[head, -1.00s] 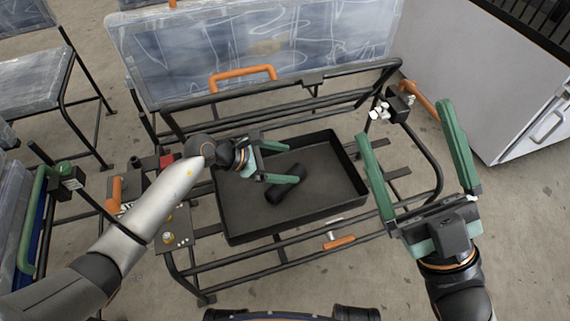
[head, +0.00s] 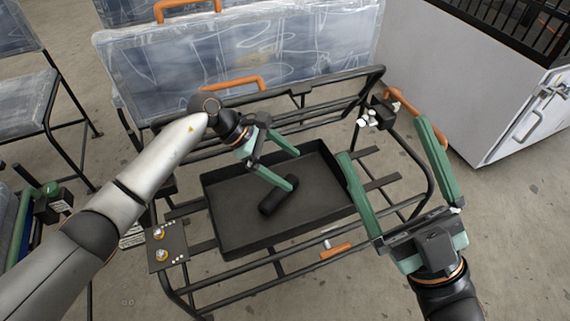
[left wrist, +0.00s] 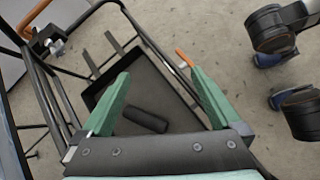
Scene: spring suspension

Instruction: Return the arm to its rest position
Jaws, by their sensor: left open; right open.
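My left gripper (head: 290,168) has green fingers and is open and empty. It hangs above the left part of a black tray in the head view. My right gripper (head: 392,165) is open and empty, beyond the tray's right side. A black cylinder (head: 270,208) lies in the tray (head: 330,205), just below the lower left fingertip in the picture. In the left wrist view the cylinder (left wrist: 146,119) lies between the open green fingers and apart from them, on the tray floor.
A black tubular frame (head: 372,82) surrounds the tray. A clear panel with an orange handle (head: 232,84) stands behind it. A plate with brass knobs (head: 160,246) is at the left. An orange-handled tool (head: 335,251) lies at the front rail. A white cabinet (head: 480,110) stands at right.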

